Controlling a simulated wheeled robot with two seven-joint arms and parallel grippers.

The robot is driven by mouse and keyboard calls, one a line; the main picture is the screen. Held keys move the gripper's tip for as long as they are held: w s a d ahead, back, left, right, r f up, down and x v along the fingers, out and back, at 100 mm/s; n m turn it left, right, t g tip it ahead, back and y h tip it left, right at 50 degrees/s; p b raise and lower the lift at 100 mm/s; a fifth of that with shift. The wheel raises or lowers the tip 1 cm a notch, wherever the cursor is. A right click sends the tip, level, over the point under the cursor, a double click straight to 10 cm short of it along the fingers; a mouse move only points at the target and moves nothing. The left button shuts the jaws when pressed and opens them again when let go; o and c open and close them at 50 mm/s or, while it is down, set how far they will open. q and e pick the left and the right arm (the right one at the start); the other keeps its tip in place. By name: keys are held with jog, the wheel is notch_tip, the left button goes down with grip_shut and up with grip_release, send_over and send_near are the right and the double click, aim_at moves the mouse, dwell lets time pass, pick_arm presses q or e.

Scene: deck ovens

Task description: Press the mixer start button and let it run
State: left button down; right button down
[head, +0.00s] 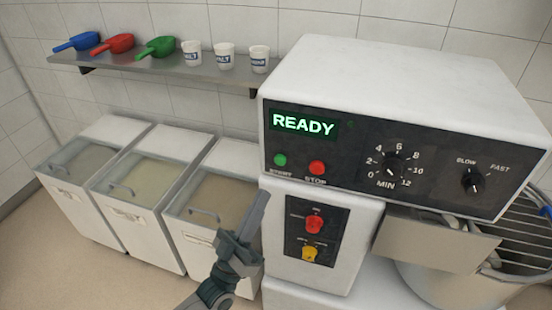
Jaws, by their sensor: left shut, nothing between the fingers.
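The mixer (400,75) is a white machine on the right with a black control panel. Its display (303,124) reads READY in green. The green START button (280,160) is at the panel's lower left. The red STOP button (317,168) is just right of it. A timer dial (393,165) and a SLOW/FAST knob (472,181) are further right. My left gripper (262,200) is shut and empty, pointing up, below and left of the START button and apart from it in the picture. My right gripper is not in view.
Several lidded bins stand at the left. A wall shelf (150,66) holds scoops and white tubs.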

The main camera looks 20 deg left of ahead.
aim_at(280, 161)
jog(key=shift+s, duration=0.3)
pick_arm(q)
jog(key=shift+w, duration=0.1)
